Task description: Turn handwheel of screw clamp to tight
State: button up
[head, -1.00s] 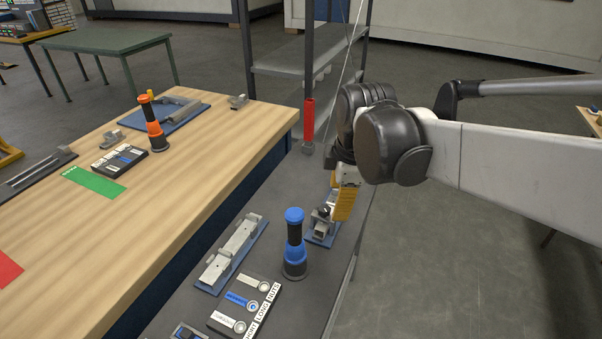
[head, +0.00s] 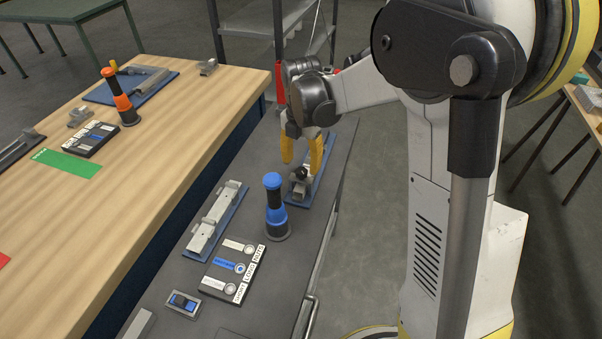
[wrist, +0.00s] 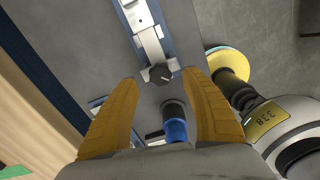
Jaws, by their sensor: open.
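The screw clamp (head: 300,187) is a grey metal block on a blue base plate on the dark grey bench. Its handwheel (wrist: 160,73) is a small dark knob with a pale mark, at the near end of the clamp in the wrist view. My gripper (head: 302,160) has yellow fingers and points down over the clamp, fingers apart and empty. In the wrist view the handwheel shows between the fingertips, apart from both. The fingers look to be just above it; the exact height gap is hard to tell.
A blue and black upright tool (head: 274,210) stands close in front of the clamp. A blue-based rail fixture (head: 217,222) and a labelled panel (head: 230,270) lie to the left and front. A wooden table (head: 170,170) adjoins the bench on the left.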

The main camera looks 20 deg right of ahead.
aim_at(301, 170)
jog(key=shift+f+b, duration=0.35)
jog(key=shift+f, duration=1.25)
grip_shut()
